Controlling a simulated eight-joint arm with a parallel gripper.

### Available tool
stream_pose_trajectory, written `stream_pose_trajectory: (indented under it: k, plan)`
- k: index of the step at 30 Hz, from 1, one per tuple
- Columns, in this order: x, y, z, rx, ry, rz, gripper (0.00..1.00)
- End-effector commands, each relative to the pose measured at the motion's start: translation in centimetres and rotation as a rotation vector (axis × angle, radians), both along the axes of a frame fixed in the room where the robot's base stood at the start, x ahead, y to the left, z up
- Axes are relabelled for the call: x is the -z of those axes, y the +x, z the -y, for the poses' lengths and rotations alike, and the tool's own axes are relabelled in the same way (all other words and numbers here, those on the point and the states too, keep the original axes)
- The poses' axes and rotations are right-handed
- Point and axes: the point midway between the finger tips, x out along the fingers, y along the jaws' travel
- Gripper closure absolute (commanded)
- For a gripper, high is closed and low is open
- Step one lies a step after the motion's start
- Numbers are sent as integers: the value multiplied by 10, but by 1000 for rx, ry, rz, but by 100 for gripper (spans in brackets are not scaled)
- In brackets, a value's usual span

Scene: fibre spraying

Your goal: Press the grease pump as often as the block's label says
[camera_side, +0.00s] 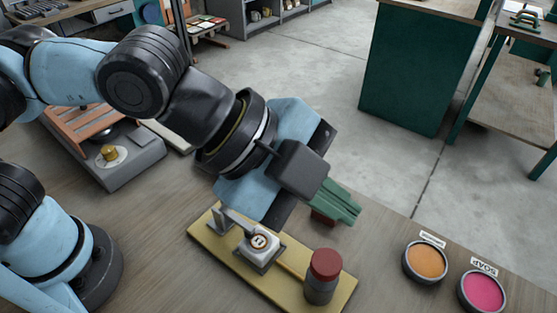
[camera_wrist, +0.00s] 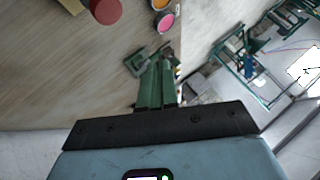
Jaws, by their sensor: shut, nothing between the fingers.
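The grease pump (camera_side: 321,277) is a dark grey cylinder with a red cap, standing upright at the right end of a yellow board (camera_side: 228,258). Its red cap also shows at the top of the wrist view (camera_wrist: 106,10). The pale block (camera_side: 259,249) sits mid-board with a round label bearing a dark mark, too small to read surely. My gripper (camera_side: 350,211) has green fingers, closed together and empty. It is behind the board, up and right of the block and apart from the pump in the side view. The fingers also show in the wrist view (camera_wrist: 158,70).
An orange tin (camera_side: 426,261) and a pink tin (camera_side: 482,291) labelled SOAP stand right of the pump. A grey metal bracket (camera_side: 229,219) stands on the board by the block. A grey appliance with a brass knob (camera_side: 109,152) is at left. Bare wood lies between board and tins.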

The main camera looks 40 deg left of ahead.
Motion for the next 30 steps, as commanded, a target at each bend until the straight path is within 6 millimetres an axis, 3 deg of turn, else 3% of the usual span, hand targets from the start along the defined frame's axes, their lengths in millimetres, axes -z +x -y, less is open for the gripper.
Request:
stream_pose_trajectory:
  k: [16, 30]
  plan:
    - [2, 0, 0, 0, 0, 0, 100]
    - [60, 0, 0, 0, 0, 0, 100]
